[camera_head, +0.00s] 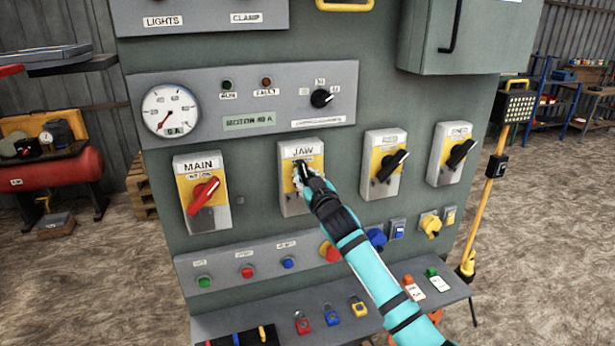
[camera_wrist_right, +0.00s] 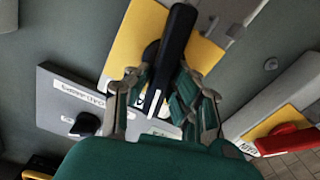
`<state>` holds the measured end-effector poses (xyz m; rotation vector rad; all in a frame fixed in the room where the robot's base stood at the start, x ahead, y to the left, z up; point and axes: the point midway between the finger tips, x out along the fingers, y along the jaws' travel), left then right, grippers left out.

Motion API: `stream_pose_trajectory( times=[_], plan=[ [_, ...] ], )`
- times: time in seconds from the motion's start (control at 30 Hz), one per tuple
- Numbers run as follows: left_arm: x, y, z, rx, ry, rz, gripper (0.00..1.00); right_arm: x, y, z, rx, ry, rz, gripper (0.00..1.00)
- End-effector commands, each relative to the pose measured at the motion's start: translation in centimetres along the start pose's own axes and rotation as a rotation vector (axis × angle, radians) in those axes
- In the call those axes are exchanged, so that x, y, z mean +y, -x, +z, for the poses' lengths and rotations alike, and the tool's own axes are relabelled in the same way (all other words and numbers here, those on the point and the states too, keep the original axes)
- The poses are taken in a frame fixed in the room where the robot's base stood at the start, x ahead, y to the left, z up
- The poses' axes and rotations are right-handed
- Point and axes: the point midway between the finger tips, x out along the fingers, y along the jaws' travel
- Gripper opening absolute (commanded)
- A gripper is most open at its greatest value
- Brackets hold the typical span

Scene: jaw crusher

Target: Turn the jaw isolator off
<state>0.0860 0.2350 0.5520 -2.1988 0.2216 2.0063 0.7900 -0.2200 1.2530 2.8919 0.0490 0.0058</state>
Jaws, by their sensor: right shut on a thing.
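The jaw isolator (camera_head: 298,151) is a grey box with a yellow plate marked JAW, in the middle of the panel's isolator row. Its handle is black and mostly hidden behind my right gripper (camera_head: 302,174) in the head view. In the right wrist view the black handle (camera_wrist_right: 178,40) of the isolator stands out from the yellow plate (camera_wrist_right: 134,38). My right gripper (camera_wrist_right: 160,100) is shut on this handle, with fingers on both sides of it. The handle's exact angle against the plate's markings cannot be read. My left gripper is not in view.
The main isolator (camera_head: 188,163) with its red handle is to the left. Two isolators with black handles, one here (camera_head: 370,150) and one here (camera_head: 442,142), are to the right. Buttons (camera_head: 203,281) and a shelf with padlocks (camera_head: 304,325) lie below. A gauge (camera_head: 170,110) sits above.

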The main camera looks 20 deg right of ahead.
Motion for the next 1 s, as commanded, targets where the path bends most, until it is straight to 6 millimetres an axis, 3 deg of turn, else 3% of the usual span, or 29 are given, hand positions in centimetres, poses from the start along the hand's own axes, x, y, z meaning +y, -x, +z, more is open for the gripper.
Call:
stream_pose_trajectory(
  times=[0.5, 1.0],
  plan=[
    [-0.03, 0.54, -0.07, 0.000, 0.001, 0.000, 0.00, -0.51, 0.00, 0.03, 0.001, 0.417, 0.000, 0.00],
    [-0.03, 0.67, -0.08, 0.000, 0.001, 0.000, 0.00, -0.72, -0.01, 0.13, 0.001, 0.553, 0.000, 0.00]
  ],
)
